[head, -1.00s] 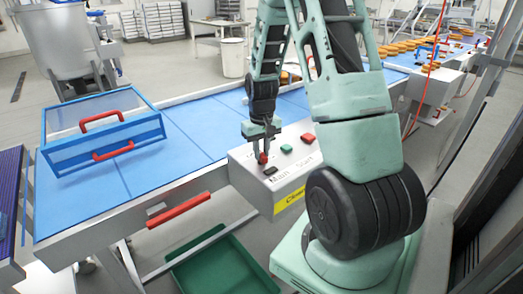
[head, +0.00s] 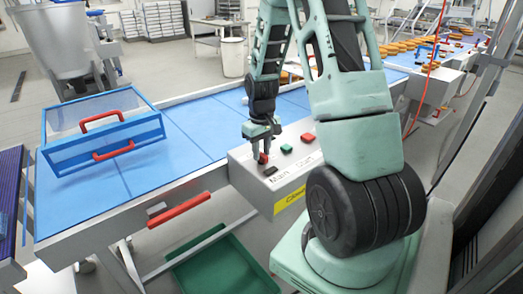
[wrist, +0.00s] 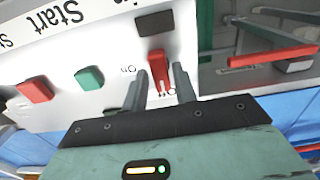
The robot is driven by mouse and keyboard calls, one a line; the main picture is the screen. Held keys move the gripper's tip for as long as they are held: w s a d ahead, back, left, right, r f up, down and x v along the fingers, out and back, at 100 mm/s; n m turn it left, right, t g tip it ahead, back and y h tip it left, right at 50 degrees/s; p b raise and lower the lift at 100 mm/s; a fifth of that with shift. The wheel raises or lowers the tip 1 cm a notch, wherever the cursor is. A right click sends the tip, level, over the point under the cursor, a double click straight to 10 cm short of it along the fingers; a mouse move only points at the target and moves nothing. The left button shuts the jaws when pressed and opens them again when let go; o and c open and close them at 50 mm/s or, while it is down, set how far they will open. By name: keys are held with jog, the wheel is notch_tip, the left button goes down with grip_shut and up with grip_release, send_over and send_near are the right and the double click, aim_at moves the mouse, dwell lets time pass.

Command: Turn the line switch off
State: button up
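The line switch (wrist: 157,62) is a small red lever on the white control box, with "On" printed beside it and another label partly hidden by my gripper. In the wrist view my gripper (wrist: 160,80) has one finger on each side of the switch, with a narrow gap showing, so it looks open around it. In the head view my gripper (head: 260,152) points down at the near left part of the control box (head: 245,172), and a bit of red shows between the fingers. I cannot tell whether a finger touches the switch.
A green button (head: 286,149), a red button (head: 308,138) and a black part (head: 270,170) sit close by on the box. A blue-framed guard with red handles (head: 112,152) stands on the blue conveyor (head: 195,130). A green crate (head: 225,268) lies below.

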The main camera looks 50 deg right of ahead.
aim_at(261, 154)
jog(key=shift+o, duration=0.6)
jog(key=shift+r, duration=0.3)
notch_tip(261, 154, up, 17)
jog(key=b, duration=0.1)
jog(key=shift+b, duration=0.4)
jog(key=shift+f, duration=0.1)
